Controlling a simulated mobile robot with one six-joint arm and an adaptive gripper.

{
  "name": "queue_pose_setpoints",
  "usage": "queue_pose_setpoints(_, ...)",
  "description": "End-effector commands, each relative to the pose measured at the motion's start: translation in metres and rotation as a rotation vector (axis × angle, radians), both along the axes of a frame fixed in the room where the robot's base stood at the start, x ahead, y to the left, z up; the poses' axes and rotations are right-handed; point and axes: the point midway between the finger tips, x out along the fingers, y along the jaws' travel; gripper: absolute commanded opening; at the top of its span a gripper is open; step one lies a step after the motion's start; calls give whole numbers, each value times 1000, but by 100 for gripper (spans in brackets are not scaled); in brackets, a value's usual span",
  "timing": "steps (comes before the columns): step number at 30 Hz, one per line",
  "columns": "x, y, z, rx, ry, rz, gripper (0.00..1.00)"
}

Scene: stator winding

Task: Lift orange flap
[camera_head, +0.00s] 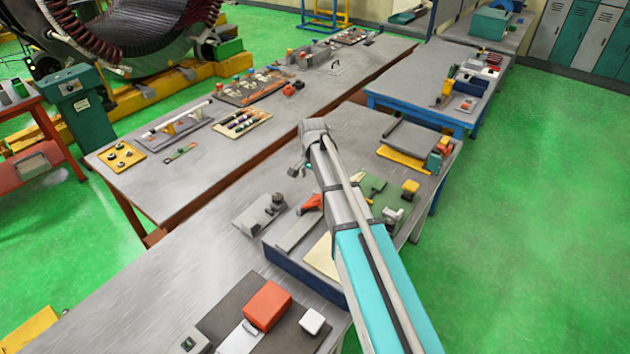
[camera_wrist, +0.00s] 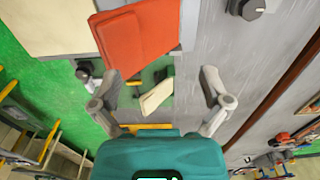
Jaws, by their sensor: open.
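An orange flap (camera_head: 312,202) stands up at an angle on the nearer workbench, just left of my arm in the head view. In the wrist view the orange flap (camera_wrist: 138,40) is a large creased sheet at the upper middle, beyond my fingertips and slightly left. My gripper (camera_wrist: 161,76) has its two grey fingers spread wide, with nothing held between them. In the head view my gripper (camera_head: 298,170) hangs at the end of the arm above the bench, and its fingers are small and partly hidden. I see no contact with the flap.
A cream sheet (camera_wrist: 50,28) lies beside the flap. A small cream piece (camera_wrist: 157,97) and green parts lie below the open fingers. A dark knob (camera_wrist: 247,8) is at upper right. A red block (camera_head: 267,305) and white cube (camera_head: 312,321) sit nearer. Bare bench (camera_head: 150,270) lies left.

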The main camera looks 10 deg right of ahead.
Motion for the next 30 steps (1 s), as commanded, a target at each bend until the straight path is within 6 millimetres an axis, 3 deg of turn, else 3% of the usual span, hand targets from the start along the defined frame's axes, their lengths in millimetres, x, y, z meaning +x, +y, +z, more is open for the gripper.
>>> queue_pose_setpoints(30,21,20,43,-1,1,0,97)
